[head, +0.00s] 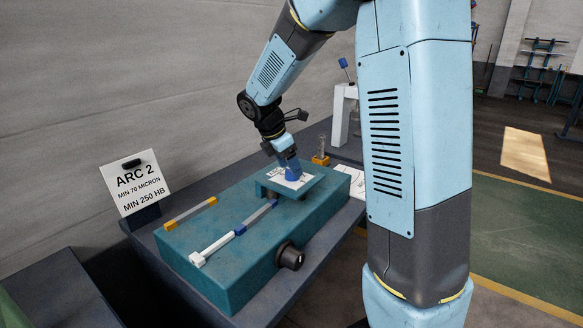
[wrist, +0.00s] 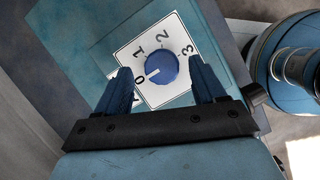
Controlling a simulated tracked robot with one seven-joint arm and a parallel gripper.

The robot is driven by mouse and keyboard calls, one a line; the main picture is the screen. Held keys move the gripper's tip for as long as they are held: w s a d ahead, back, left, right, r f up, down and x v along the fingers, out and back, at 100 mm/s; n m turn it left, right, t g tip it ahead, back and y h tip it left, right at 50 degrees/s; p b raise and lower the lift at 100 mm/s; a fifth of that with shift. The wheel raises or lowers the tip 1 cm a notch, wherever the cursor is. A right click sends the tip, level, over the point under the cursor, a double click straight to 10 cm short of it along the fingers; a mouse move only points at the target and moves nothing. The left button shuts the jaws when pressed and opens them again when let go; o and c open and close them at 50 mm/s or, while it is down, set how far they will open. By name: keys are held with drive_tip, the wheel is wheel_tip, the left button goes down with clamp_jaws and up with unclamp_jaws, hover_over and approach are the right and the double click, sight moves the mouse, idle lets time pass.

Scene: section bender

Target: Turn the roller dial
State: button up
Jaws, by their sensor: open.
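The roller dial (wrist: 162,69) is a round blue knob on a white plate (wrist: 181,94) marked 0, 1, 2 and 3. Its white pointer mark points left in the wrist view, nearer the 0 than the 1. My gripper (wrist: 159,66) is open, its dark blue fingers on the left and right of the dial with clear gaps on both sides. In the head view my gripper (head: 288,168) points down over the plate (head: 301,183), and its fingers hide most of the dial.
The plate sits on a teal machine body (head: 225,270) on a dark bench. A sign reading ARC 2 (head: 135,182) stands at the left.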

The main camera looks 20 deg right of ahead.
drive_tip(key=shift+d+f, duration=0.3)
drive_tip(key=shift+f, duration=0.35)
